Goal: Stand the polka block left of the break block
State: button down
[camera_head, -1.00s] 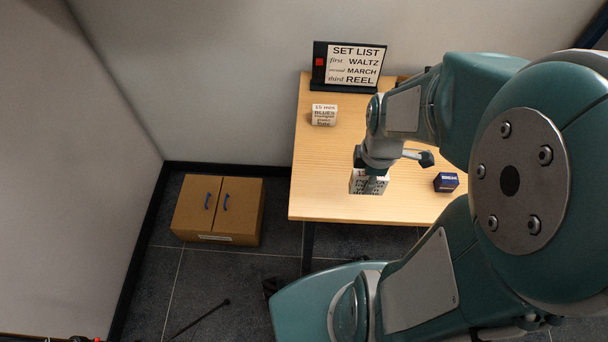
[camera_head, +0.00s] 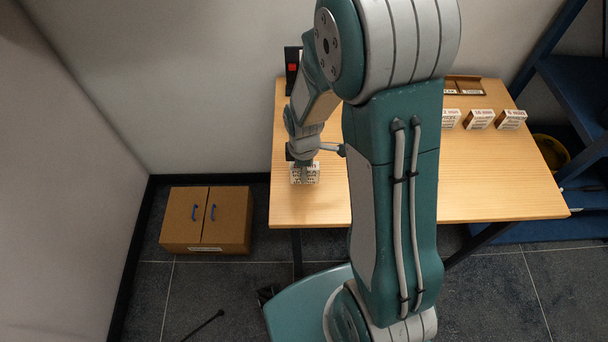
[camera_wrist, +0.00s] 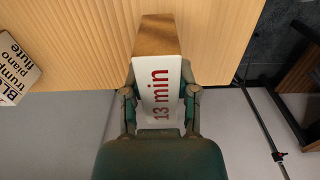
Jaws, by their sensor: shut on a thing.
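My gripper (camera_wrist: 160,105) is shut on a white-and-wood block, which looks like the polka block (camera_head: 305,175). In the wrist view its white face (camera_wrist: 161,88) shows "13 min" in red between the fingers, with a bare wood side above it. In the head view the block is upright near the table's left edge, below my wrist; its smaller lettering is hard to read. Whether it touches the table cannot be told. The break block is hidden in the head view, behind my arm, and is not in the wrist view.
The wooden table (camera_head: 480,180) has several white-labelled blocks (camera_head: 480,119) at its back right, before a brown tray (camera_head: 465,85). A block lettered "BL" (camera_wrist: 14,68) is at the left in the wrist view. A cabinet (camera_head: 206,220) stands on the floor at left.

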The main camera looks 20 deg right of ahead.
aim_at(299, 178)
jog(key=f, duration=0.1)
jog(key=a+f, duration=0.1)
jog(key=shift+f, duration=0.3)
jog(key=shift+a+f, duration=0.2)
jog(key=shift+a, duration=0.2)
jog(key=shift+d, duration=0.25)
jog(key=shift+c, duration=1.9)
grip_release()
jog(key=shift+d, duration=0.35)
jog(key=shift+a, duration=0.35)
notch_tip(299, 178, up, 13)
jog(key=shift+s+f, duration=0.1)
jog(key=shift+f, duration=0.1)
jog(key=s+r+m+t, duration=0.5)
jog(key=s+r+m, duration=0.9)
jog(key=r, duration=0.3)
jog(key=shift+r+t, duration=0.15)
jog(key=shift+t, duration=0.15)
